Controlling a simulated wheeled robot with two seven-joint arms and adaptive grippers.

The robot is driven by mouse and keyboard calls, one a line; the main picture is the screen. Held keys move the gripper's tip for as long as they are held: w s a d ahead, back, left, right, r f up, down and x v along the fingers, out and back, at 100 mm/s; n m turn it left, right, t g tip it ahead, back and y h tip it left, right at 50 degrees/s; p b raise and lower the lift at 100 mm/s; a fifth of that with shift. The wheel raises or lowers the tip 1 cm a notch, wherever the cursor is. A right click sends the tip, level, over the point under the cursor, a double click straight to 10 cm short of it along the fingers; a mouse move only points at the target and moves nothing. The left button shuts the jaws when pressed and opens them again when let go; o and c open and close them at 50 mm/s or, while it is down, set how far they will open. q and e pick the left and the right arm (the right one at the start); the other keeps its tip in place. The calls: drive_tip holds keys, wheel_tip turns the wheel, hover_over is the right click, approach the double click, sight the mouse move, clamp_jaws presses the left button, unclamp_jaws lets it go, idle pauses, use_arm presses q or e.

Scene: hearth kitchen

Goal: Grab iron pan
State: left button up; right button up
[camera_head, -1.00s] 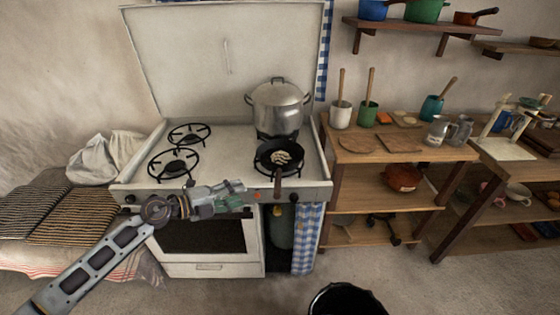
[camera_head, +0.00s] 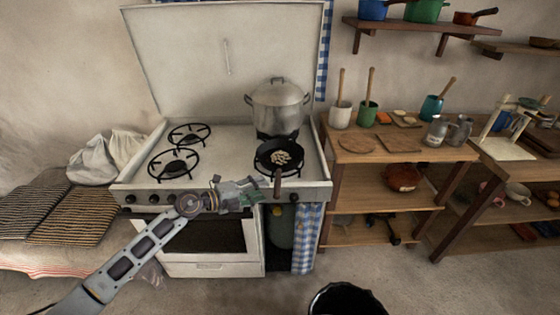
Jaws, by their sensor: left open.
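The black iron pan (camera_head: 266,163) sits on the front right burner of the white stove. It holds several pale pieces of food. Its handle (camera_head: 277,184) points toward me and hangs past the stove's front edge. My left gripper (camera_head: 262,191) is open in front of the stove, with its fingertips just left of the handle, close to it. I cannot tell whether they touch it. My right gripper is not in view.
A large metal pot (camera_head: 279,106) stands on the burner behind the pan. The two left burners (camera_head: 174,165) are empty. Wooden shelves (camera_head: 400,156) with cups and boards stand right of the stove. A black bucket-like thing (camera_head: 346,300) is at the bottom edge.

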use_arm(q)
drive_tip(key=shift+w+d, duration=0.1)
drive_tip(key=shift+d, duration=0.1)
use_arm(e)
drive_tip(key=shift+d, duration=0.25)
use_arm(q)
drive_tip(key=x, duration=0.5)
drive_tip(key=shift+d+f, duration=0.15)
idle(0.4)
